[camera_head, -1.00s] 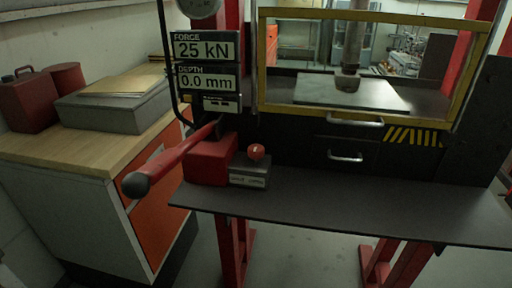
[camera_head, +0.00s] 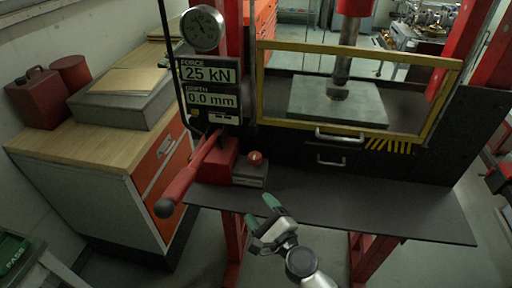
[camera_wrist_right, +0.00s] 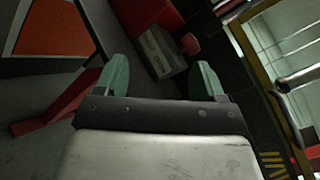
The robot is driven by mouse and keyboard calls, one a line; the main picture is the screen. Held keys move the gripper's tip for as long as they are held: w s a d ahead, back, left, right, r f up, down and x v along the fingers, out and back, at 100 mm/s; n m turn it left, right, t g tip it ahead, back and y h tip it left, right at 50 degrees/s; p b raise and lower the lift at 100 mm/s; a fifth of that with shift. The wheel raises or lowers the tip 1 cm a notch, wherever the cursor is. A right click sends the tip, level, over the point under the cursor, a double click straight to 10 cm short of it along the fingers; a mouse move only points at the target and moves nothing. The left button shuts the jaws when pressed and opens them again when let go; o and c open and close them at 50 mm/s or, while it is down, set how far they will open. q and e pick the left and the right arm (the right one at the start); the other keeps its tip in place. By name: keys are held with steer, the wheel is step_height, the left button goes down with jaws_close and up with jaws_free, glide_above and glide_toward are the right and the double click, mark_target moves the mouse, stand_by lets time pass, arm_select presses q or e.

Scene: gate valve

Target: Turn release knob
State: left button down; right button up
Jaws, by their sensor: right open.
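The release knob (camera_head: 255,158) is a small red knob on a grey labelled block (camera_head: 249,175) beside the red pump body (camera_head: 222,160) on the press's dark shelf. A red lever with a black end (camera_head: 184,186) slants down to the left from the pump. My right gripper (camera_head: 262,211) is at the shelf's front edge, below the knob and apart from it, with green fingertips spread and empty. In the right wrist view the red knob (camera_wrist_right: 190,44) shows beyond the fingers, near the right fingertip. My left gripper is out of view.
The press has a yellow-framed guard (camera_head: 350,129) and a display (camera_head: 209,86) reading 25 kN and 0.0 mm. A wood-topped cabinet (camera_head: 95,150) stands left. The shelf (camera_head: 350,205) is clear to the right of the block.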

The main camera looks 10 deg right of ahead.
mark_target(257, 161)
steer(key=w+r+m+h, duration=0.1)
steer(key=m, duration=0.2)
steer(key=w+d+r+m+h, duration=0.1)
steer(key=m, duration=0.2)
steer(key=w+d+r+m+t+h+p, duration=0.1)
steer(key=w+m+h, duration=0.1)
steer(key=m, duration=0.2)
steer(key=shift+r, duration=0.25)
steer(key=shift+w+d+m+h, duration=0.1)
steer(key=shift+w+m+h, duration=0.15)
steer(key=shift+m, duration=0.3)
steer(key=shift+w+d+m+h, duration=0.1)
steer(key=shift+m+h, duration=0.15)
steer(key=shift+m, duration=0.3)
steer(key=w, duration=0.3)
steer(key=w+a, duration=0.1)
steer(key=w, duration=0.6)
steer(key=shift+w+a, duration=0.2)
steer(key=shift+w, duration=0.1)
steer(key=c, duration=0.9)
